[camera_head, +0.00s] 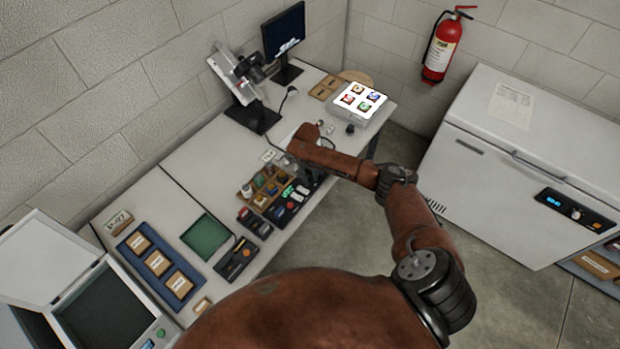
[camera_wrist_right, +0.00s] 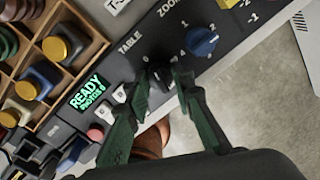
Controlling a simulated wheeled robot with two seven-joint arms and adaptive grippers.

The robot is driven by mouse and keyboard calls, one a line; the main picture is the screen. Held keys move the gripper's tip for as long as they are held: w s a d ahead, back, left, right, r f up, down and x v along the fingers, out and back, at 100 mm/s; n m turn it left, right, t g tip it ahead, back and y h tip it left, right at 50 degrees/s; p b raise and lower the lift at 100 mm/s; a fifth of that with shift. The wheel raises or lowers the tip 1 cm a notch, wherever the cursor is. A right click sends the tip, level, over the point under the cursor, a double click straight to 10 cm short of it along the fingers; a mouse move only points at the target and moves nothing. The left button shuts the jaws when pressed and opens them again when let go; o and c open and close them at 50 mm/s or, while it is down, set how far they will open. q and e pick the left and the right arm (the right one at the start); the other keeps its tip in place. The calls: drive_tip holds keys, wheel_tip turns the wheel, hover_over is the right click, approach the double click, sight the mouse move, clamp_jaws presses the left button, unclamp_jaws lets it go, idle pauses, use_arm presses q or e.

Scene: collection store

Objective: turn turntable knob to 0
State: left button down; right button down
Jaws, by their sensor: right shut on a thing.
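A black control panel (camera_head: 283,217) lies along the front edge of the desk, partly hidden by my right arm in the head view. In the right wrist view, its black knob (camera_wrist_right: 158,72) sits beside the printed word TABLE, with small numbers around it. My right gripper (camera_wrist_right: 163,80) has its green fingers on either side of the knob and is shut on it. The knob's pointer cannot be read clearly. A blue knob (camera_wrist_right: 201,40) marked ZOOM is just beyond. A green-lit display (camera_wrist_right: 90,93) reads READY. My left gripper is not in view.
A wooden compartment tray (camera_wrist_right: 22,103) with small coloured items borders the panel. A row of small buttons (camera_wrist_right: 107,115) lies near the fingers. A monitor (camera_head: 284,32) and a white-topped box (camera_head: 362,100) stand farther back. A white chest freezer (camera_head: 500,170) stands right, beyond open floor.

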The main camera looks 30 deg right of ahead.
sight(309, 180)
drive_tip(key=shift+n+b, duration=0.35)
drive_tip(key=shift+n, duration=1.15)
drive_tip(key=c, duration=1.7)
unclamp_jaws()
drive_tip(key=shift+o, duration=0.2)
drive_tip(key=shift+r, duration=0.25)
wheel_tip(309, 180, up, 12)
drive_tip(key=shift+a+f, duration=0.25)
drive_tip(key=shift+a, duration=0.05)
drive_tip(key=shift+s+a+f, duration=0.1)
drive_tip(key=shift+s, duration=0.05)
